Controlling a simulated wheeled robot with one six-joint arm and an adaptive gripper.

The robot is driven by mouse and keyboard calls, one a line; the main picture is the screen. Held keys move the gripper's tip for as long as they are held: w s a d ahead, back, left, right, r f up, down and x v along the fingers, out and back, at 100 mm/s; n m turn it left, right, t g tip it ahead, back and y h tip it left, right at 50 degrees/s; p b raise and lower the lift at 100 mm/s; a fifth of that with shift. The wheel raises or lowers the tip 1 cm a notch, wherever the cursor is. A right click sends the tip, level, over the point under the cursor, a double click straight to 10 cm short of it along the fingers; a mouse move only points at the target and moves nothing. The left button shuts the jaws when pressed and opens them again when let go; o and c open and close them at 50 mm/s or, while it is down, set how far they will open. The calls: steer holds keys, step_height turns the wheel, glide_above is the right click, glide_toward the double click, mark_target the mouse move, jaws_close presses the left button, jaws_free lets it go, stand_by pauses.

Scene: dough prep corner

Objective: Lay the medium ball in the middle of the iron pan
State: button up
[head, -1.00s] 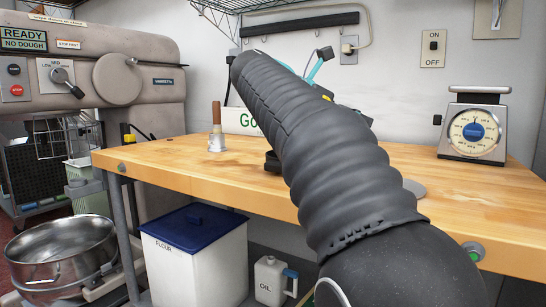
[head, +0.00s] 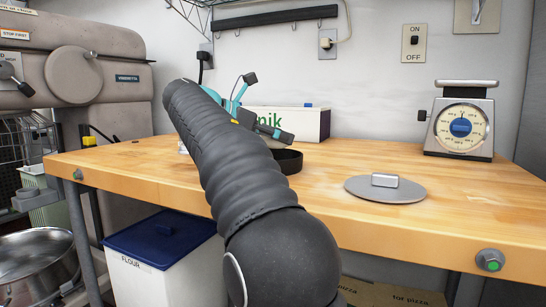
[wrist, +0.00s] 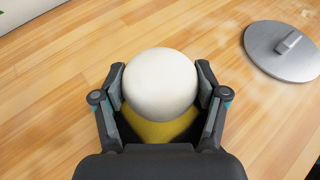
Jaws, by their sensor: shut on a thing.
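A smooth, pale ball (wrist: 160,82) sits between the two fingers of my gripper (wrist: 162,88) in the wrist view, and the fingers are shut on it from both sides. A yellow surface shows just below the ball. In the head view my gripper (head: 270,131) is small, beyond my dark arm, and the ball cannot be made out there. A dark, round, low-walled vessel that looks like the iron pan (head: 289,163) stands on the wooden table, partly hidden behind my arm. It is not seen in the wrist view.
A grey metal lid (head: 398,194) with a block handle lies on the table (head: 440,223), right of the dark vessel. A dial scale (head: 460,129) stands at the back right. A white box (head: 315,123) with green letters stands behind. Table between lid and scale is clear.

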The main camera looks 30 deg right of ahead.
steer(key=shift+w+a+f, duration=0.15)
steer(key=shift+w+f, duration=0.1)
steer(key=shift+f, duration=0.1)
steer(key=shift+f+b, duration=1.05)
steer(key=shift+f, duration=0.75)
steer(key=shift+f, duration=0.2)
steer(key=o, duration=1)
steer(key=shift+a+r, duration=0.1)
steer(key=shift+r, duration=0.2)
steer(key=p+v, duration=0.3)
steer(key=v, duration=0.7)
steer(key=shift+a+r+p, duration=0.15)
steer(key=shift+p, duration=0.25)
steer(key=shift+a+r, duration=0.2)
steer(key=shift+a, duration=0.45)
